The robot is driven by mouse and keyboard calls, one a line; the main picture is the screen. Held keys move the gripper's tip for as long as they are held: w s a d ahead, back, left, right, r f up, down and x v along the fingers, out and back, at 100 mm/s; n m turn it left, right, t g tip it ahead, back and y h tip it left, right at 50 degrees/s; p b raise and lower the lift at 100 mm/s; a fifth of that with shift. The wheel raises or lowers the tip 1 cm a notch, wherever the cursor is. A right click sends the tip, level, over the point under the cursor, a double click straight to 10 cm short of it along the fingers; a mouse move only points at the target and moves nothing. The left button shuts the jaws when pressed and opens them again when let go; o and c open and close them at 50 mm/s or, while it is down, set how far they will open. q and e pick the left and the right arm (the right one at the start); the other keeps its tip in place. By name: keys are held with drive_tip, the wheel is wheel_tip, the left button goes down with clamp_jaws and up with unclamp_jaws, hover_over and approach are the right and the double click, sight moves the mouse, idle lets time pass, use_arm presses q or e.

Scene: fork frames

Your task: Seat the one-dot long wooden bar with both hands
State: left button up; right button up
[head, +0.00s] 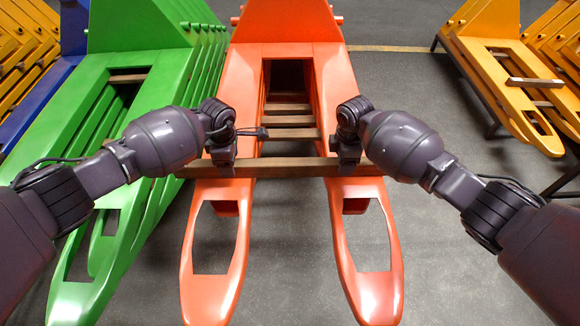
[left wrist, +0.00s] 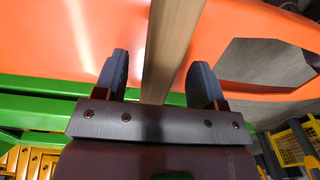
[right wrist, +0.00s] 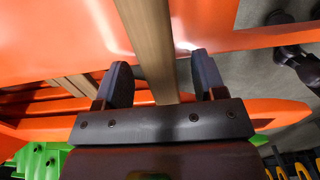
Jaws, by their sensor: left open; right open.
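A long wooden bar (head: 285,167) lies across both forks of the front orange frame (head: 215,250). Its dot marking cannot be made out. My left gripper (head: 222,165) is at the bar over the left fork. In the left wrist view its open fingers (left wrist: 159,64) stand on either side of the bar (left wrist: 172,40), with gaps between. My right gripper (head: 347,162) is at the bar over the right fork. In the right wrist view its open fingers (right wrist: 160,64) likewise straddle the bar (right wrist: 148,40). The fingers hide parts of the bar in the head view.
More orange frames stand behind, with several wooden bars (head: 290,134) between their forks. Green frames (head: 75,110) stand close on the left, under my left arm. Yellow frames (head: 505,85) stand at the right. Grey floor (head: 400,90) is clear between orange and yellow.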

use_arm(q)
drive_tip(key=shift+f, duration=1.35)
use_arm(e)
drive_tip(key=shift+f, duration=1.35)
use_arm(q)
drive_tip(key=shift+c, duration=0.3)
use_arm(e)
drive_tip(key=shift+c, duration=0.3)
use_arm(q)
clamp_jaws()
use_arm(e)
clamp_jaws()
drive_tip(key=shift+r, duration=0.1)
